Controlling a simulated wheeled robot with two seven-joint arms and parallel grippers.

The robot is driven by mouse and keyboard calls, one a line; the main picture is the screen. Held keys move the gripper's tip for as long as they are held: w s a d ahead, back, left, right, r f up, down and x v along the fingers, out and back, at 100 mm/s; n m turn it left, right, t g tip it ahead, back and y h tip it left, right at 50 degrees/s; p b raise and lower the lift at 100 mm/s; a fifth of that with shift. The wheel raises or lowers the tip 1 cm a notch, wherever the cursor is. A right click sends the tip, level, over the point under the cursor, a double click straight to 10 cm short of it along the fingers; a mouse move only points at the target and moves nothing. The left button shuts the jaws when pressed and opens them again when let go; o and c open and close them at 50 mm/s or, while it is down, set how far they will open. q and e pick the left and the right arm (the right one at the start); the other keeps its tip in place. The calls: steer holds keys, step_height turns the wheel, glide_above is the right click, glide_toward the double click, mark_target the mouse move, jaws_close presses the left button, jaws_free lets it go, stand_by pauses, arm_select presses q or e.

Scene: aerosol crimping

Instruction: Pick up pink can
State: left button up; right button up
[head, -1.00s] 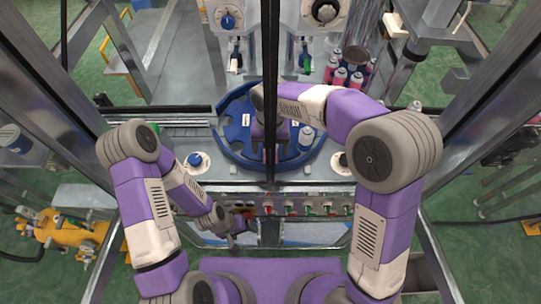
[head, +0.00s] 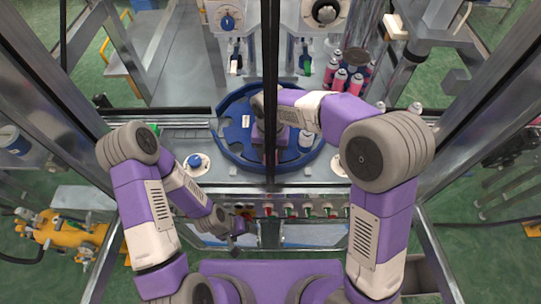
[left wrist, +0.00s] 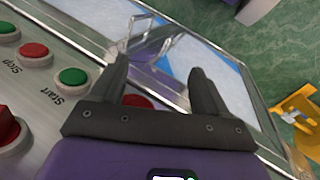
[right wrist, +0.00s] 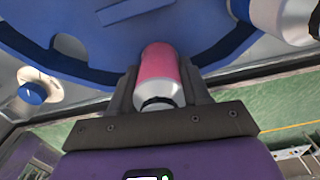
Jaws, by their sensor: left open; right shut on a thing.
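A pink can (right wrist: 159,68) with a silver end shows in the right wrist view, between the two fingers of my right gripper (right wrist: 160,92), which is shut on it. In the head view my right arm reaches over the blue rotary table (head: 232,152), and its gripper and the can are mostly hidden by the arm and the dark frame post. My left gripper (left wrist: 160,82) is open and empty in the left wrist view, above the front control panel. In the head view it shows small near the panel (head: 236,230).
Several pink cans (head: 338,78) stand at the back right. Red and green buttons (left wrist: 34,50) line the front panel. A dark vertical post (head: 270,100) crosses the middle.

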step_height(320, 180, up, 10)
steer(key=shift+p, duration=0.75)
steer(key=shift+r, duration=0.15)
steer(key=shift+r+p, duration=2.4)
steer(key=shift+p, duration=0.15)
steer(key=shift+f, duration=0.1)
